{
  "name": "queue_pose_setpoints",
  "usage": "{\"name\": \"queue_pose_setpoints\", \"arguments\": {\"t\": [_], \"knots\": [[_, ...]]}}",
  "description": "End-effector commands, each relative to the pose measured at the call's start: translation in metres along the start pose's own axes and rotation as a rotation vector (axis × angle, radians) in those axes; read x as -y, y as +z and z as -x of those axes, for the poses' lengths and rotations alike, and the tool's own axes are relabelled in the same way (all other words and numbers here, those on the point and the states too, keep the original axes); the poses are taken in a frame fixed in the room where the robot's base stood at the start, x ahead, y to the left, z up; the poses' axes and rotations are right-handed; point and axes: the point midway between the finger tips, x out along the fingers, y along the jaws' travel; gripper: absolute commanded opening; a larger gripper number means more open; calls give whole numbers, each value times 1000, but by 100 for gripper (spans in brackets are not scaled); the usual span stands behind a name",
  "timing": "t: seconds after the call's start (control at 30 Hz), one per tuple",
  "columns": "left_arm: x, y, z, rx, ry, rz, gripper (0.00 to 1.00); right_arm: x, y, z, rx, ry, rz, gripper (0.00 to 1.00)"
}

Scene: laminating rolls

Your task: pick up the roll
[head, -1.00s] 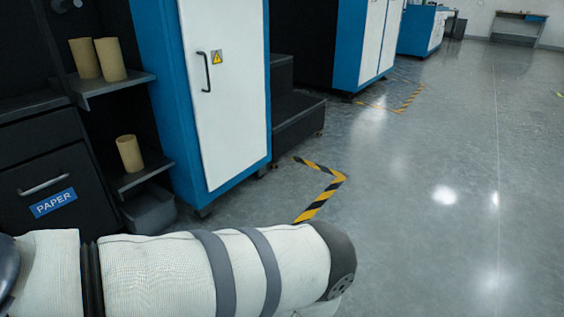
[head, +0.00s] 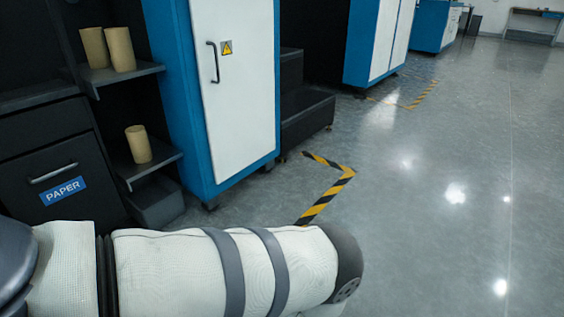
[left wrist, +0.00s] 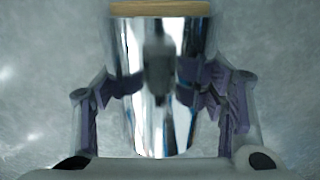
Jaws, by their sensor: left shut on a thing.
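A shiny silver roll (left wrist: 150,110) with a tan end (left wrist: 160,8) fills the middle of the left wrist view. My left gripper (left wrist: 162,88) is shut on it, with one finger against each side. My right gripper shows in neither view.
Brown cardboard tubes (head: 119,49) stand on a dark shelf at left, and another tube (head: 138,145) stands on a lower shelf. A blue and white cabinet (head: 240,100) stands beside them. Yellow-black tape (head: 328,196) marks the floor. The grey floor (head: 440,230) at right is clear.

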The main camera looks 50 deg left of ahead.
Motion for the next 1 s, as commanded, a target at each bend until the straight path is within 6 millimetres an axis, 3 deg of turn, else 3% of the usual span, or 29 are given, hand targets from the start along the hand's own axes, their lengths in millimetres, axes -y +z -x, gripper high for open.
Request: {"name": "queue_pose_setpoints", "arguments": {"t": [0.1, 0.33, 0.47, 0.6, 1.0], "knots": [[-1, -2, 28, -6, 2, 2, 25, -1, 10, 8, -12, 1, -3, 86], [-43, 34, 96, -9, 6, -5, 25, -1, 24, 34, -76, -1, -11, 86], [-77, 66, 109, -5, 5, -8, 25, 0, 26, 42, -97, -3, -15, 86], [-94, 81, 116, -4, 5, 2, 25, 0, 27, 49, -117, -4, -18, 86], [-106, 93, 120, -1, 1, 1, 25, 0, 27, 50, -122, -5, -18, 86]]}}
